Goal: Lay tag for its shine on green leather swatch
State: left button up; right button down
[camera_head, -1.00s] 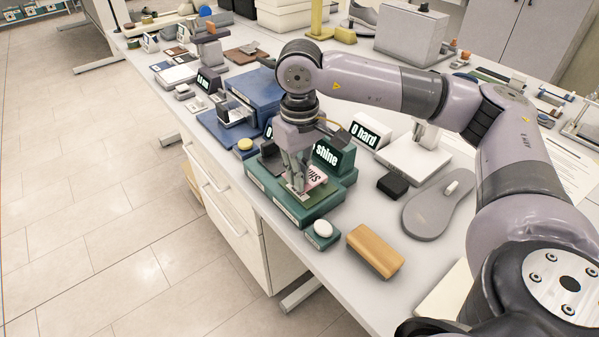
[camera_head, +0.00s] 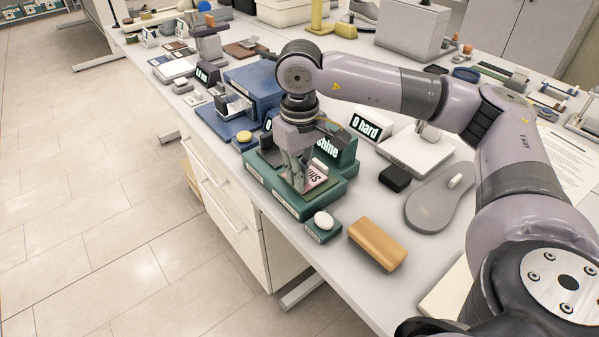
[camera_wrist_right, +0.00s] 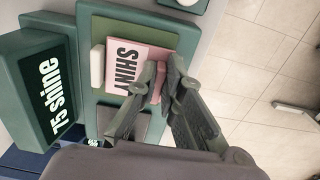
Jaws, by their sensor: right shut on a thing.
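The pink tag marked "SHINY" (camera_wrist_right: 125,66) lies over the olive-green swatch (camera_wrist_right: 152,37) on the green tester in the right wrist view. In the head view the tag (camera_head: 314,177) is partly hidden by my right gripper (camera_head: 297,187). That gripper also shows in the wrist view (camera_wrist_right: 163,88), its fingers shut on the pink raised grip at the tag's edge. I cannot tell whether the tag rests fully on the swatch. The tester's display (camera_wrist_right: 50,85) reads "75 shine". My left gripper is out of view.
A white oval piece on a small green block (camera_head: 323,222) and a tan wooden block (camera_head: 377,244) stand near the table's front edge. A black block (camera_head: 395,178) and a grey sole (camera_head: 437,203) lie to the right. A blue tester (camera_head: 255,90) stands behind left.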

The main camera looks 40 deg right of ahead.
jog(key=shift+f, duration=0.3)
jog(key=c, duration=1.6)
grip_release()
jog(key=shift+r, duration=0.1)
jog(key=shift+c, duration=0.2)
notch_tip(320, 180, up, 12)
